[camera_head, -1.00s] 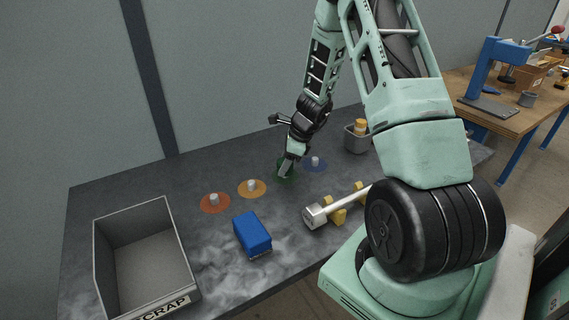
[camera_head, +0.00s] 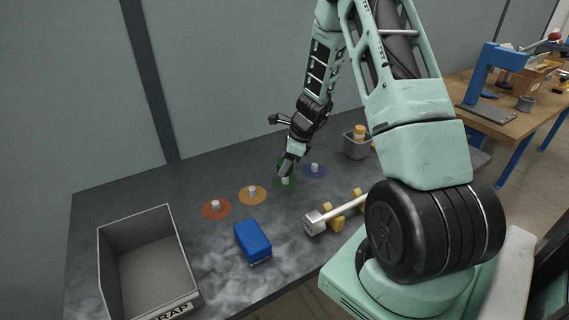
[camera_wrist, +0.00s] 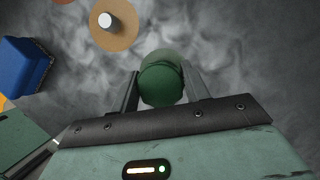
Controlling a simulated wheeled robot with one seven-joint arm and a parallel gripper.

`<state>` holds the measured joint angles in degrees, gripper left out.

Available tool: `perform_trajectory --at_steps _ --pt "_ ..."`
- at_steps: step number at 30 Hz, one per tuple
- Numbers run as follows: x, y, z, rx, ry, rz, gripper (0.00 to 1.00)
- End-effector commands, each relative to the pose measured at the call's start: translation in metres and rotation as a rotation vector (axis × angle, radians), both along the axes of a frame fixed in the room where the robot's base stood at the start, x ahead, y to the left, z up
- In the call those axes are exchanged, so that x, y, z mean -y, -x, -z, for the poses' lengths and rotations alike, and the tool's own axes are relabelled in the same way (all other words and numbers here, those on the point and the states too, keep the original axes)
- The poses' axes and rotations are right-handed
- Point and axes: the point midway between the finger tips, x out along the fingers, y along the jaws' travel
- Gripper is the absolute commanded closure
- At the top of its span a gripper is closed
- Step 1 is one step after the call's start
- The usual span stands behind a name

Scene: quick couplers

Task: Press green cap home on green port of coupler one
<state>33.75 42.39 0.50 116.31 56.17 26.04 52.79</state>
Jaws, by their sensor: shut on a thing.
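My gripper (camera_wrist: 160,90) is shut on the green cap (camera_wrist: 161,82), which sits between its two fingers in the wrist view. In the head view my gripper (camera_head: 284,170) is just above the green disc (camera_head: 292,185), whose pale port (camera_head: 285,181) shows below the fingertips. The cap is apart from the port in the head view, as far as I can tell. In the wrist view the cap covers the port and part of the green disc.
Pale pegs stand on red (camera_head: 216,209), orange (camera_head: 252,194) and blue (camera_head: 315,171) discs. A blue block (camera_head: 253,240), a grey scrap bin (camera_head: 150,262) and a metal-headed tool (camera_head: 318,221) on yellow supports stand nearer. A grey container (camera_head: 356,147) is behind right.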

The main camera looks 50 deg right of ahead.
Motion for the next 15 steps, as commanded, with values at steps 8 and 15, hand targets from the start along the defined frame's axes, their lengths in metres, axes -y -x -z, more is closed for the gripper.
perform_trajectory --at_steps 8,15 --pt "0.000 0.000 -0.021 0.000 0.000 -0.001 0.81" --pt "0.000 0.000 -0.038 0.000 0.000 -0.001 0.81"
